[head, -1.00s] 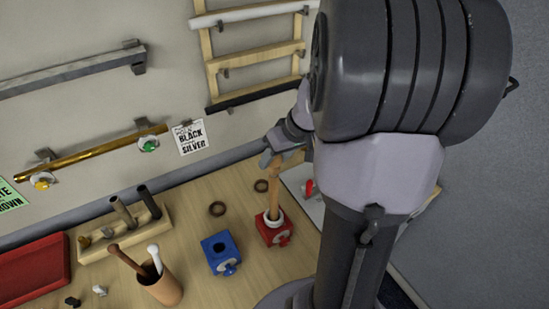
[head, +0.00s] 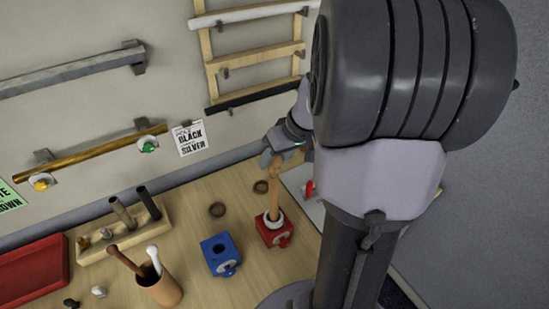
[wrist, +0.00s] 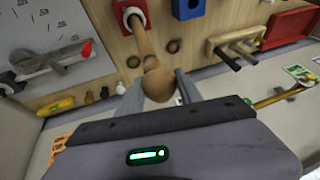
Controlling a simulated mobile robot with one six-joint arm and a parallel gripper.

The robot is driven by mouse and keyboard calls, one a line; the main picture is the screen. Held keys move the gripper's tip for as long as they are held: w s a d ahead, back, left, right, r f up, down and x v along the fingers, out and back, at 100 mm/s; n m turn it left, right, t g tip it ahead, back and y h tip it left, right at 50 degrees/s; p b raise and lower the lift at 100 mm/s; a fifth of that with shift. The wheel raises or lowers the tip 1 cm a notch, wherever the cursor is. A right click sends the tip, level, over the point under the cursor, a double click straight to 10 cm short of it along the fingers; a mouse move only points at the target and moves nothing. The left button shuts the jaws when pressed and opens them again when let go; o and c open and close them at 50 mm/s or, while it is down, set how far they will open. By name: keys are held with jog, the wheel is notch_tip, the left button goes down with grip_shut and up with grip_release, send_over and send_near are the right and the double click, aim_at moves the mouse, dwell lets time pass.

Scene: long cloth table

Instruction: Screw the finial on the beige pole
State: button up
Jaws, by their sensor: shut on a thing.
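The beige pole (head: 273,205) stands upright in the red block (head: 274,232), with a white ring around its base. It also shows in the wrist view (wrist: 141,42), running from the block towards my gripper. The finial (wrist: 158,84) is a wood-coloured rounded piece at the pole's top end, in line with it. My gripper (wrist: 158,92) is shut on the finial, one grey finger on each side. In the head view my gripper (head: 274,158) is above the red block. The finial touches the pole; I cannot tell how far it is threaded.
A blue block (head: 220,254) with an empty hole stands left of the red block. A brown cup (head: 160,292) holds two sticks. A wooden rack (head: 122,232) and a red tray (head: 32,275) lie further left. Two dark rings (head: 217,210) lie behind the blocks.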

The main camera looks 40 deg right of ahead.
jog(key=shift+f+b, duration=0.75)
jog(key=shift+b, duration=0.2)
dwell(0.6)
jog(key=o, duration=1.5)
jog(key=shift+c, duration=0.2)
